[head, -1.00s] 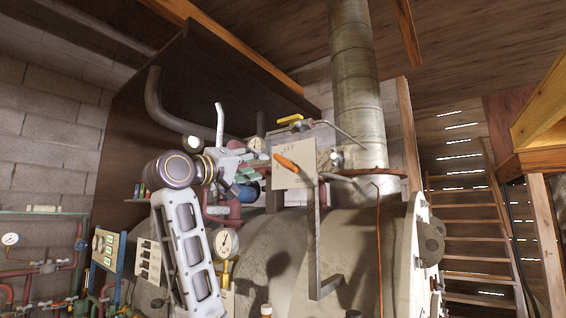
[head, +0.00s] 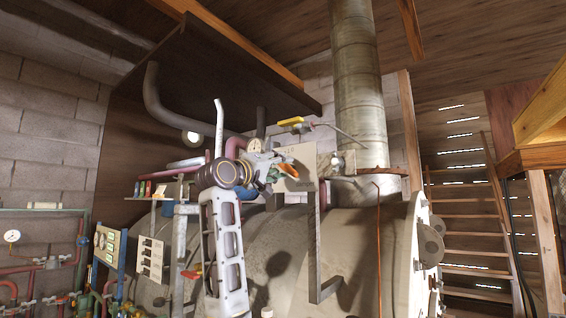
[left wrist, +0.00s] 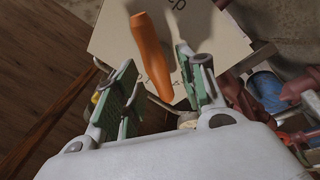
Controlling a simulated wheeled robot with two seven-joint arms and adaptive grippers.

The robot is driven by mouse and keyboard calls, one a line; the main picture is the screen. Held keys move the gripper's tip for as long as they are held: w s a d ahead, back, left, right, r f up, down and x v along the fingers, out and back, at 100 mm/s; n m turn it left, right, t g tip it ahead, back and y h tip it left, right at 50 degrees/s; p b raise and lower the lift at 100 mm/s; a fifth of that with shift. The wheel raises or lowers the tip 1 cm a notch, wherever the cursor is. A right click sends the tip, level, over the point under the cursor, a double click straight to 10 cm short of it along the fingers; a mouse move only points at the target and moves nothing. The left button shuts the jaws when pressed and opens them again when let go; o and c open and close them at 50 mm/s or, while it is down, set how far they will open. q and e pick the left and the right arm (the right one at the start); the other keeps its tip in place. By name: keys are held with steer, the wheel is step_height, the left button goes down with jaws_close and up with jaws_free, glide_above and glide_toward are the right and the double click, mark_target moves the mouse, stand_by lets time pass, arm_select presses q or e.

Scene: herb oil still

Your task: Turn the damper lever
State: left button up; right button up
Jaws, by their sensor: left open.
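The damper lever has an orange handle (head: 289,169) in front of a pale marked plate (head: 302,157), beside the flue pipe. My left gripper (head: 272,168) is at the plate's left side and covers part of the handle in the head view. In the left wrist view the handle (left wrist: 150,52) stands between the two green-padded fingers of my open left gripper (left wrist: 163,72). Gaps show on both sides of the handle, so I see no grip on it. My right gripper is in neither current view.
The large flue pipe (head: 357,90) rises right of the plate. A yellow-handled valve (head: 291,122) sits just above it. A grey bracket (head: 315,245) hangs below the plate. Red pipes and a blue part (left wrist: 266,88) lie close on the right in the left wrist view.

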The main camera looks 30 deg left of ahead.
arm_select(q)
steer(key=shift+p+x, duration=0.35)
steer(key=shift+x, duration=0.85)
jaws_close()
steer(key=shift+s+a+n+y, duration=0.1)
steer(key=shift+n+y, duration=0.45)
steer(key=shift+n, duration=0.9)
steer(key=shift+s+a+n+y, duration=0.1)
steer(key=shift+n+y, duration=0.45)
steer(key=shift+n, duration=0.9)
